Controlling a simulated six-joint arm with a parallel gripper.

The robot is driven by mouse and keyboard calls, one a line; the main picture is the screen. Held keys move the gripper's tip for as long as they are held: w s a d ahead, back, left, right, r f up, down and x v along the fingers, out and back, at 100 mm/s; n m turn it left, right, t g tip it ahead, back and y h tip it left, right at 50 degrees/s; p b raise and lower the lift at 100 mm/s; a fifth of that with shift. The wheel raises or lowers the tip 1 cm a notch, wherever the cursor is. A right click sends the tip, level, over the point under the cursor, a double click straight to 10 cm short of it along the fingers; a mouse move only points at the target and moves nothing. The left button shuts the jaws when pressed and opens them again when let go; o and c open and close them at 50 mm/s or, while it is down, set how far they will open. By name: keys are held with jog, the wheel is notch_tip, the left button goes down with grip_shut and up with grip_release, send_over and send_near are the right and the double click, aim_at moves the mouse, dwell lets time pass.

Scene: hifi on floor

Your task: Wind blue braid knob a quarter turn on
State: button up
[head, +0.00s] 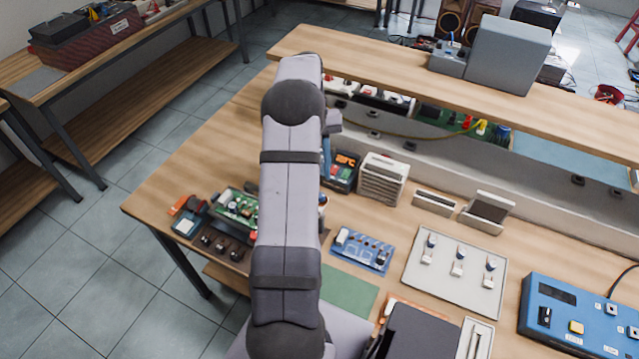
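A pale panel (416,282) with three small knobs in a slanting row lies on the bench right of centre. Its left knob (432,240), middle knob (461,252) and right knob (490,264) look dark-topped with pale parts below. They are too small to tell which, if any, carries a blue braid. A blue box (560,320) with a black knob (545,316) and a yellow button stands at the lower right. My arm rises in front of the bench, left of these panels and apart from them. My gripper is hidden behind my arm.
A blue circuit board (362,250) and a green mat (348,292) lie between my arm and the pale panel. A white slatted box (383,179) and small stands line the back. A raised shelf (420,82) overhangs the rear. Several small devices sit left of my arm.

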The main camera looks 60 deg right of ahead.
jog(key=shift+v, duration=1.05)
jog(key=w+a+r+n+h, duration=0.1)
jog(key=w+a+n, duration=0.1)
jog(key=w+a, duration=0.35)
jog(key=w+a+n+h, duration=0.1)
jog(key=w+a+n, duration=0.15)
jog(key=a, duration=0.65)
jog(key=w+a+r+n+h, duration=0.1)
jog(key=w+a+n, duration=0.1)
jog(key=w+a, duration=0.45)
jog(key=s+a+f+n+t, duration=0.15)
jog(key=s+a, duration=0.25)
jog(key=a, duration=0.7)
jog(key=s+a+f+n+t, duration=0.1)
jog(key=s+a+f+n, duration=0.3)
jog(key=a, duration=0.6)
notch_tip(320, 180, down, 35)
jog(key=b, duration=3.7)
jog(key=shift+s+f+m, duration=0.15)
jog(key=shift+s+m, duration=0.15)
jog(key=shift+s, duration=0.15)
